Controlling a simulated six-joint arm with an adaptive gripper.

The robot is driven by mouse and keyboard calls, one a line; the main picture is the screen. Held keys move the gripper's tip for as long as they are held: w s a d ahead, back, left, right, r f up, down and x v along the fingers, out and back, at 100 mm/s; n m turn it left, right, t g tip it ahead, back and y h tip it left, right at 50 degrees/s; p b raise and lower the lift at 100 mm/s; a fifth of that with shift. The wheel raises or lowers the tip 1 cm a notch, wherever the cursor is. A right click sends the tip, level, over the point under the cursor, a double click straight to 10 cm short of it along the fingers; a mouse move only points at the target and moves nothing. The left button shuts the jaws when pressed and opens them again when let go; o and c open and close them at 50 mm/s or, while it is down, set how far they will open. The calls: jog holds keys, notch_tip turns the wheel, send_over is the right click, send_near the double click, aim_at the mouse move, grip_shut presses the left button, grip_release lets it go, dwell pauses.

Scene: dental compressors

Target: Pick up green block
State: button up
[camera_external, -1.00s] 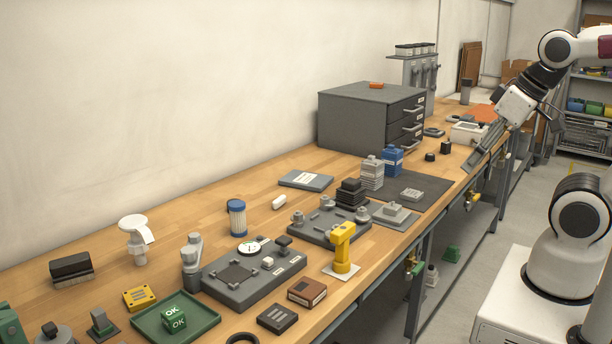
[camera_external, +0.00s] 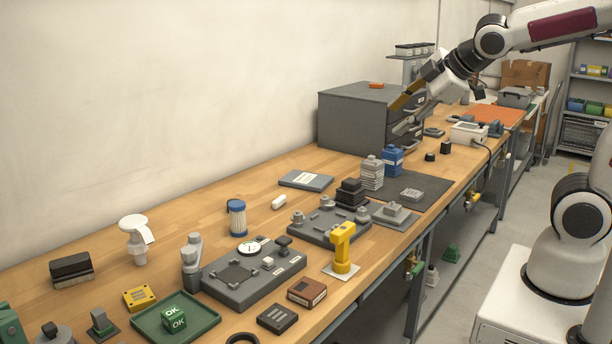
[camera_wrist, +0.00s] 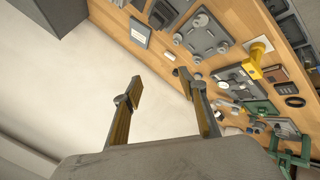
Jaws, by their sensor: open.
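The green block (camera_external: 173,319) is a small cube with white "OK" marks. It sits in the shallow green tray (camera_external: 205,332) at the near left end of the bench. In the wrist view the green tray (camera_wrist: 262,106) is small and at the right; the block is too small to make out surely there. My gripper (camera_external: 398,116) is open and empty, up in front of the grey drawer cabinet and far from the block.
The wooden bench (camera_external: 190,226) holds a grey drawer cabinet (camera_external: 350,123), a grey fixture plate with a dial (camera_external: 250,280), a yellow stand (camera_external: 343,247) and a yellow box (camera_external: 139,298) near the tray.

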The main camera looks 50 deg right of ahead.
jog(key=w+a+n+t+y, duration=0.3)
jog(key=w+a+n+y, duration=0.2)
jog(key=w+a+n, duration=1.25)
jog(key=w+a+f+n+g+y, duration=0.1)
jog(key=w+a+f+n+y, duration=0.2)
jog(key=w+a+n, duration=0.3)
jog(key=s+a+f+n+g+y, duration=0.25)
jog(key=a+f+n, duration=0.25)
jog(key=a, duration=0.3)
jog(key=s+a+f+n+g+y, duration=0.1)
jog(key=a+f+n+g+y, duration=0.15)
jog(key=a+f+n, duration=0.5)
jog(key=s+a+f+n+g, duration=0.1)
jog(key=s+a+f+n, duration=0.1)
jog(key=s+a+f+n+g+y, duration=0.1)
jog(key=s+a+f+n+g, duration=0.1)
jog(key=a+f, duration=0.1)
jog(key=s+a+f+n+g, duration=0.2)
jog(key=shift+s+a+f+n+y, duration=0.2)
jog(key=shift+f+n+y, duration=0.1)
jog(key=shift+n+y, duration=0.1)
jog(key=shift+w+d+f, duration=0.1)
jog(key=shift+d+f, duration=0.1)
jog(key=shift+f, duration=0.2)
